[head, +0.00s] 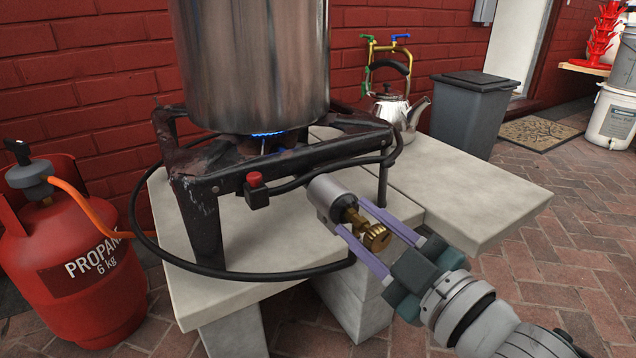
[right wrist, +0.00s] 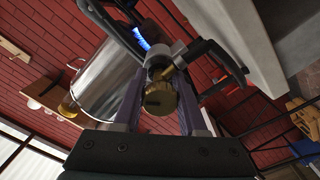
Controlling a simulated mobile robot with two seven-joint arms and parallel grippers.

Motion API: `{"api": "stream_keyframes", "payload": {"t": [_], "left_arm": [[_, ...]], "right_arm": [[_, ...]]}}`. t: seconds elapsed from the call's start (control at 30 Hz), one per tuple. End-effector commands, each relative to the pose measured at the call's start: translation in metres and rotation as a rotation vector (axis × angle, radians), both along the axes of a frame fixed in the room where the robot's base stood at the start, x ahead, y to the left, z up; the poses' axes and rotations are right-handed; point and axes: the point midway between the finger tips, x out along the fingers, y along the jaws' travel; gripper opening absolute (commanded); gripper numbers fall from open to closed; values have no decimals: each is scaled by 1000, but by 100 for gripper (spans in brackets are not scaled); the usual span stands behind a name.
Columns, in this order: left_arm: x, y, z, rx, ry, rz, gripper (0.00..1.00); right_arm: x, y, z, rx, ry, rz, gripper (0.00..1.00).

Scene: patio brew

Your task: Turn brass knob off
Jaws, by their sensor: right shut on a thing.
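The brass knob (head: 376,237) sticks out from a silver cylindrical valve body (head: 331,196) at the front of the burner stand (head: 290,162). My right gripper (head: 364,222) is shut on the knob, with one finger on each side of it. The knob (right wrist: 160,98) also shows between the fingers in the right wrist view. A blue flame (head: 266,134) burns under the large steel pot (head: 250,60), and it also shows in the right wrist view (right wrist: 142,38). My left gripper is not in view.
A red propane cylinder (head: 75,262) stands at the left, with an orange hose (head: 88,205). A black hose (head: 240,274) loops before the stand on the stone slab (head: 172,225). A kettle (head: 390,108) and a grey bin (head: 473,112) stand behind.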

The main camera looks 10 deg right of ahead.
Motion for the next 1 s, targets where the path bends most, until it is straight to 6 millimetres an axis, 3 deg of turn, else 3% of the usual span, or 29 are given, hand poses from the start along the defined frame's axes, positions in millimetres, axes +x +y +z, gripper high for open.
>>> {"api": "stream_keyframes", "payload": {"t": [0.6, 1.0], "left_arm": [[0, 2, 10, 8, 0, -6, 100], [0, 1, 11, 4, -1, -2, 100]], "right_arm": [[0, 1, 1, 496, 179, 0, 0], [0, 1, 0, 636, 231, 1, 0]]}}
